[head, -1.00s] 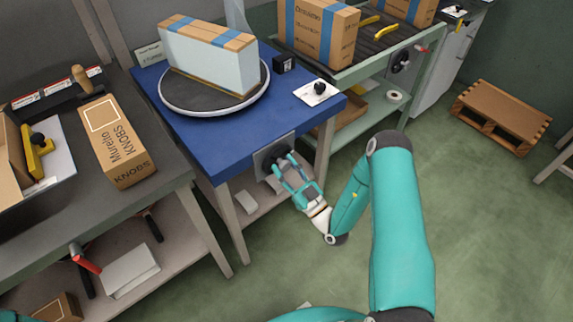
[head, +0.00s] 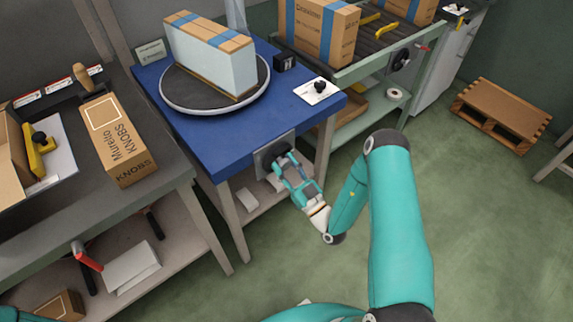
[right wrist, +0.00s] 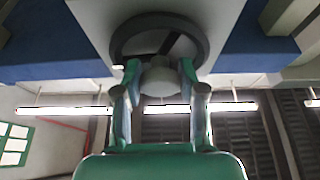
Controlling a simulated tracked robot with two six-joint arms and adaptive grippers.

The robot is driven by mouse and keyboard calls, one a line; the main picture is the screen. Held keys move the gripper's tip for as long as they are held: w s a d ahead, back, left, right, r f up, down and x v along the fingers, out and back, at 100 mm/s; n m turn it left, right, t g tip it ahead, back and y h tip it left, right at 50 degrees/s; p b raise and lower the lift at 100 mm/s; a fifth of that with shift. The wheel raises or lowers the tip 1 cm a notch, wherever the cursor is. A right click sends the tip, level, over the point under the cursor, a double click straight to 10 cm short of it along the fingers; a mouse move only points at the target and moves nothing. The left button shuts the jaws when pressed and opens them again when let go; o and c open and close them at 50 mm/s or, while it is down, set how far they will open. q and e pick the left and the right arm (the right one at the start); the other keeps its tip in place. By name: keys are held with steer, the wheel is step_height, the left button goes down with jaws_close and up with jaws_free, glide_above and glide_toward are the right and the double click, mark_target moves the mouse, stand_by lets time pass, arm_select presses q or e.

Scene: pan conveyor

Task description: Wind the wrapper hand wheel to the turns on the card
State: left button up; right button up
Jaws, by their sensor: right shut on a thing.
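The wrapper hand wheel (head: 269,160) is dark and sits on a plate on the front of the blue table. In the right wrist view its round rim (right wrist: 122,38) shows with a pale knob (right wrist: 158,78) in front of it. My right gripper (head: 284,165) is shut on this knob, one finger on each side. On the table, a boxed load wrapped in pale film (head: 215,62) stands on the round turntable (head: 178,98). A card (head: 150,50) stands at the table's back left corner; its text is too small to read. My left gripper is out of view.
A small black box (head: 285,62) and a white plate with a black knob (head: 318,91) are on the blue table. A grey bench with a KNOBS carton (head: 118,140) is at left. A conveyor with cartons (head: 320,30) is behind. The floor at right is clear up to a pallet (head: 500,115).

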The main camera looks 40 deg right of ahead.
steer(key=shift+w+r, duration=0.1)
stand_by(0.5)
steer(key=o, duration=1.1)
steer(key=shift+o, duration=0.2)
steer(key=v, duration=1.2)
